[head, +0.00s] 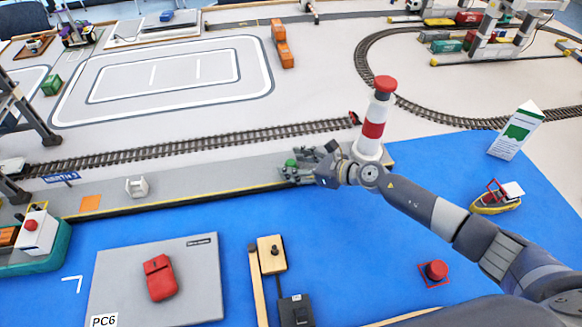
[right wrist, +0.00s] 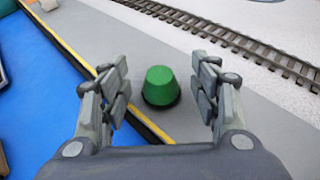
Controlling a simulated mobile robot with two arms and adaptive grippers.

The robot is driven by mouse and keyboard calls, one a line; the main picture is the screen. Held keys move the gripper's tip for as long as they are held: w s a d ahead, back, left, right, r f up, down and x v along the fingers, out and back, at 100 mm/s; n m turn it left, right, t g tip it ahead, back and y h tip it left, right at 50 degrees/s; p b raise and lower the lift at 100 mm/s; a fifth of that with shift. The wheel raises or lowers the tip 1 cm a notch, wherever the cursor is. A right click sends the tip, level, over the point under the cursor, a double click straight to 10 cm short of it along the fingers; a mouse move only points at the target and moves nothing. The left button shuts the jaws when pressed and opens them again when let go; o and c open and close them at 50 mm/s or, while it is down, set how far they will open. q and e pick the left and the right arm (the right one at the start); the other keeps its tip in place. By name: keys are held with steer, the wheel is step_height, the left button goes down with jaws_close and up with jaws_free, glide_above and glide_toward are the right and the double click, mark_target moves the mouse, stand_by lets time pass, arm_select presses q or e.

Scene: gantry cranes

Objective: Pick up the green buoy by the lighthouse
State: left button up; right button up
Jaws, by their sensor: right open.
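The green buoy (right wrist: 161,84) stands upright on the grey quay strip, with a dark base. In the right wrist view it is between the two open fingers of my right gripper (right wrist: 160,88), with a gap on each side. In the head view the buoy (head: 291,164) shows as a small green top, partly hidden by my right gripper (head: 298,168). The red and white lighthouse (head: 373,128) stands just right of it, partly behind my right arm. My left gripper is not in view.
Train tracks (head: 190,145) run behind the quay (head: 215,170). A yellow edge line borders the blue water. A white bollard-like piece (head: 137,187) stands on the quay to the left. A red buoy (head: 435,270) and a small boat (head: 497,197) are at the right.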

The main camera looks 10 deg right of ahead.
steer(key=c, duration=1.1)
steer(key=shift+r, duration=0.1)
steer(key=shift+c, duration=0.2)
